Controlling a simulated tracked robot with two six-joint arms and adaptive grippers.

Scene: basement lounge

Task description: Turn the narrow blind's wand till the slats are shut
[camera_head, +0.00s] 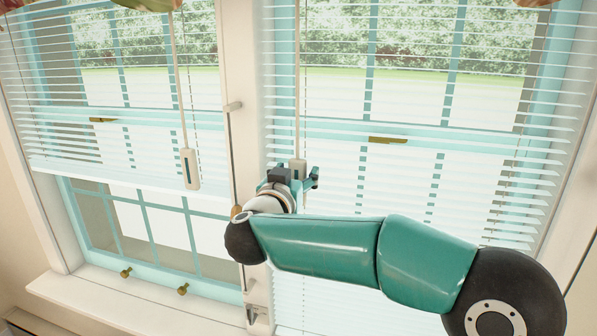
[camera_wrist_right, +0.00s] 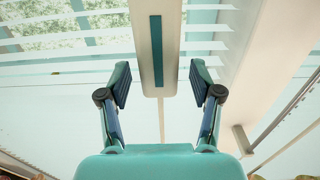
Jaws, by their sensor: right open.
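Two blinds hang side by side; the left blind (camera_head: 150,108) is partly raised and the right blind (camera_head: 400,190) hangs lower. Both have slats open enough to see through. I cannot tell for certain which is the narrow one. The right blind's wand (camera_head: 298,90) ends in a pale handle with a teal stripe, which shows large in the wrist view (camera_wrist_right: 156,50). My right gripper (camera_head: 291,178) is open at this handle, a finger on either side, with gaps between. The left blind's wand handle (camera_head: 190,168) hangs free. My left gripper is out of view.
A cream post (camera_head: 240,60) stands between the windows, with a thin rod (camera_head: 232,150) on it close to my right arm. A sill (camera_head: 130,308) runs below the left window. My right arm covers part of the right blind.

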